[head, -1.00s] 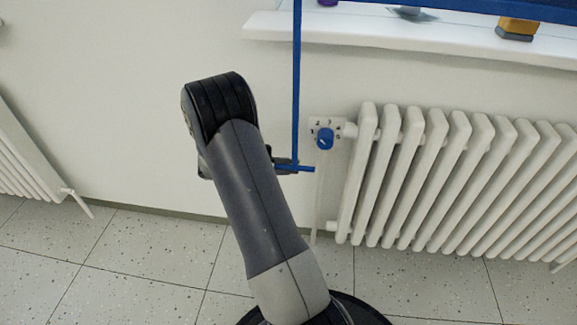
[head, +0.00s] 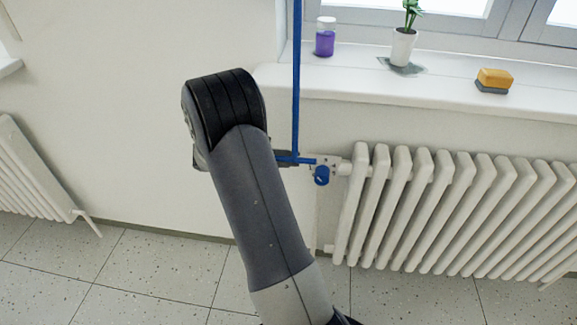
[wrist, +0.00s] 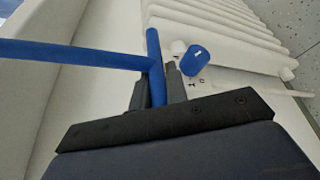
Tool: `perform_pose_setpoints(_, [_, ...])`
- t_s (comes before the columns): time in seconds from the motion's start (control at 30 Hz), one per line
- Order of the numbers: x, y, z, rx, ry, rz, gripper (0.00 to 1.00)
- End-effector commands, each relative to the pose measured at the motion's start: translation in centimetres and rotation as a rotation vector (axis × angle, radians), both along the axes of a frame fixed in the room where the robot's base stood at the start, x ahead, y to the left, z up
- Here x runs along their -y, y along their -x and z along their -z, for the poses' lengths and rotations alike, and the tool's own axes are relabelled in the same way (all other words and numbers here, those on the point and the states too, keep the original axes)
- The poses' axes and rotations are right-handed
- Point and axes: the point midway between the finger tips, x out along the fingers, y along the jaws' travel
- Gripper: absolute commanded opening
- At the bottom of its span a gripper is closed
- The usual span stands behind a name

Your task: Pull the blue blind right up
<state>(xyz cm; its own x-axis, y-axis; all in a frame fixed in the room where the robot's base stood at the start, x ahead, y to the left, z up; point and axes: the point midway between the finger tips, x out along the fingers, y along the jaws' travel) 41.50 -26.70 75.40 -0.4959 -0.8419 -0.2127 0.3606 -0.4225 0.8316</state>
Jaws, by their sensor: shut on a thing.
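A thin blue rod (head: 296,75) hangs down from above the head view and ends in a short blue cross-handle (head: 307,161). My gripper (head: 286,158) is shut on this handle, partly hidden behind my arm in the head view. In the wrist view, the fingers of my gripper (wrist: 157,95) close around the blue handle (wrist: 154,48), and the rod (wrist: 70,54) runs off to the left. The blind itself does not show in the head view now. The lower window panes in view are uncovered.
A white radiator (head: 450,205) with a blue valve knob (head: 321,176) stands just right of the handle. A purple jar (head: 325,40), a potted plant (head: 403,45) and a yellow sponge (head: 494,79) are on the windowsill (head: 430,88).

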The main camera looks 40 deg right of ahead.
Motion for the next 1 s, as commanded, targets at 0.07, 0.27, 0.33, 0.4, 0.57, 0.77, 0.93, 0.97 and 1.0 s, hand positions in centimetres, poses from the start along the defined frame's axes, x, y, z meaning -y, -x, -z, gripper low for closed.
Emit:
perform_pose_setpoints(0.07, [0.0, 0.0, -3.0, 0.003, 0.001, 0.001, 0.00])
perform_pose_setpoints(0.27, [0.0, 0.0, -6.3, 0.001, 0.001, 0.001, 0.00])
perform_pose_setpoints(0.33, [0.0, 0.0, -7.1, 0.000, 0.001, 0.001, 0.00])
perform_pose_setpoints(0.4, [0.0, 0.0, -7.6, 0.000, 0.001, 0.001, 0.00])
perform_pose_setpoints(0.57, [0.0, 0.0, -8.2, 0.000, 0.001, 0.002, 0.00])
perform_pose_setpoints(0.77, [0.0, 0.0, -8.3, -0.001, 0.001, 0.002, 0.00])
perform_pose_setpoints(0.93, [0.0, 0.0, -8.2, 0.000, 0.000, 0.001, 0.00])
perform_pose_setpoints(0.97, [0.0, 0.0, -8.2, 0.000, 0.000, 0.001, 0.15])
perform_pose_setpoints(1.0, [0.0, 0.0, -8.2, 0.000, 0.000, 0.001, 0.18])
